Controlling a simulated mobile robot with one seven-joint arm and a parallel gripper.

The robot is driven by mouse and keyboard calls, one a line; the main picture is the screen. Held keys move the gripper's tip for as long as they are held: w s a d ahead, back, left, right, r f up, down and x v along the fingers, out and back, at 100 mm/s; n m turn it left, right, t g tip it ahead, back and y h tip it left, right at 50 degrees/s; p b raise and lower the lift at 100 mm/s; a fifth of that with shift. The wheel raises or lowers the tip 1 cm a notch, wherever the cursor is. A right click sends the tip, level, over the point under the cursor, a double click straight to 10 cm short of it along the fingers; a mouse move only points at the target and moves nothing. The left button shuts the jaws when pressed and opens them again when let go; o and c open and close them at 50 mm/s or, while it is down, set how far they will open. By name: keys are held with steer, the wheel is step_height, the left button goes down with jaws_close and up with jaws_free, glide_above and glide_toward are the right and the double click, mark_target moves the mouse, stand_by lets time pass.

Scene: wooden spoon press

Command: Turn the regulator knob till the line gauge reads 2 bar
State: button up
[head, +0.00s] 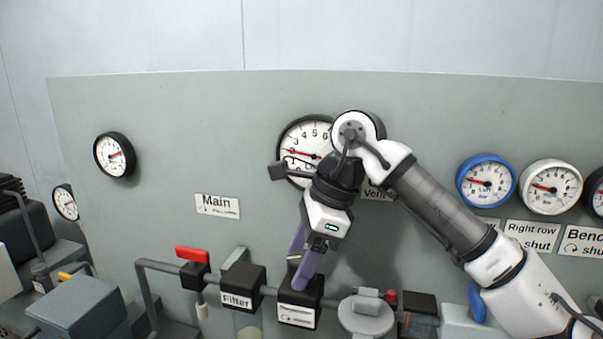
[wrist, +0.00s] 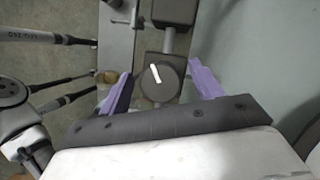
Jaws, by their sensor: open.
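The round grey knob (wrist: 150,93) with a white pointer line shows in the wrist view, between the two purple fingers of my gripper (wrist: 162,82). The fingers are apart, with gaps at both sides. In the head view, my gripper (head: 299,268) points down over the labelled black regulator block (head: 297,315); the knob is hidden there. A large white gauge (head: 297,138) with a red needle is partly covered by my arm. Its needle points left, but its exact reading and name cannot be told.
The black filter block (head: 243,277) and a red-handled valve (head: 192,255) sit left on the pipe. A round grey fitting (head: 366,318) stands close right. A small gauge (head: 114,155) hangs left, near the Main label (head: 217,205). A blue-rimmed gauge (head: 486,182) is right.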

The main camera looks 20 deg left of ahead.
mark_target(301, 257)
step_height(301, 257, up, 20)
steer(key=p, duration=0.1)
steer(key=shift+f+p, duration=0.2)
steer(key=shift+p, duration=0.15)
